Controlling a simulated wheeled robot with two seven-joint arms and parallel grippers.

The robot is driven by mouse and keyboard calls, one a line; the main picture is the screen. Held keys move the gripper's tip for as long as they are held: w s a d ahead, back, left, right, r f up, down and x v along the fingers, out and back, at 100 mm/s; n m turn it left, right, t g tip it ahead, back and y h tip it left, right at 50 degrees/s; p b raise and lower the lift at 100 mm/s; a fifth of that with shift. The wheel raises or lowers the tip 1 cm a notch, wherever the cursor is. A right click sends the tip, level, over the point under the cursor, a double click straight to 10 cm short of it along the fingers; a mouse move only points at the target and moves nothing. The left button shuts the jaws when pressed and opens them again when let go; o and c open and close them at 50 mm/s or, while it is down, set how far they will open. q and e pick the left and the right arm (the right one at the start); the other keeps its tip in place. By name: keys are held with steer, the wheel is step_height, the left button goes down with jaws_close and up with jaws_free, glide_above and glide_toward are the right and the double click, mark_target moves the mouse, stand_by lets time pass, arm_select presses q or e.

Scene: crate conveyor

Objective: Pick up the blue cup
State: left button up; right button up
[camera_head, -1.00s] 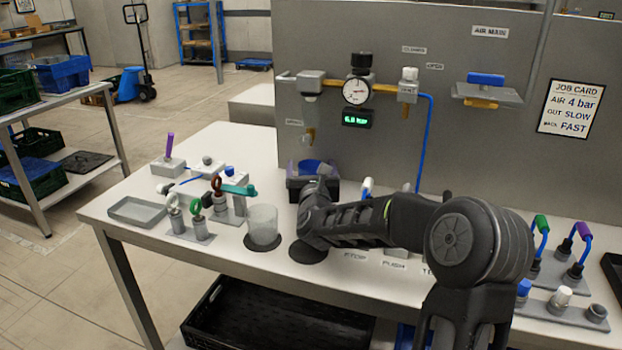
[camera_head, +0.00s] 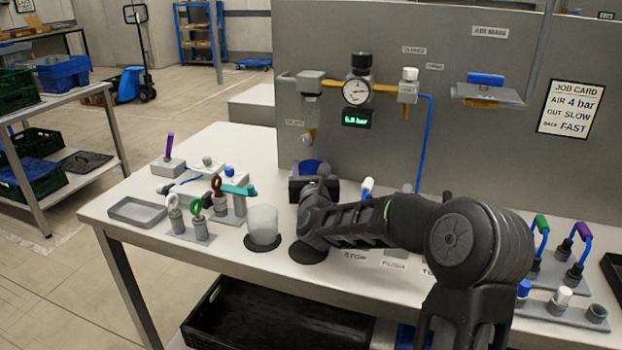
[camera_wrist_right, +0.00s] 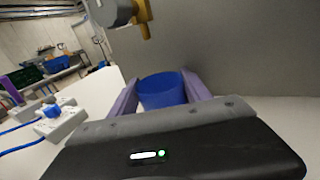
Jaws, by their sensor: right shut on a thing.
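The blue cup (camera_head: 309,166) shows only in part in the head view, behind my right gripper (camera_head: 312,172) at the back of the table. In the right wrist view the blue cup (camera_wrist_right: 162,92) stands between the two purple fingers of my right gripper (camera_wrist_right: 160,88), with its open rim up. The gripper is shut on it. The cup's lower part is hidden by the gripper body, so I cannot tell whether it touches the table. My left gripper is not in view.
A frosted clear cup (camera_head: 262,225) stands on a dark round pad left of my right forearm. A grey tray (camera_head: 137,211) and fittings with colored rings (camera_head: 197,219) lie further left. The grey panel (camera_head: 440,130) with a gauge (camera_head: 356,91) rises close behind the gripper.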

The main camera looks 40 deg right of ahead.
steer(key=shift+r, duration=0.1)
steer(key=shift+r, duration=0.4)
step_height(320, 180, up, 3)
steer(key=shift+f, duration=0.1)
steer(key=v, duration=0.9)
steer(key=b+v, duration=0.1)
steer(key=v, duration=0.8)
steer(key=shift+f, duration=0.2)
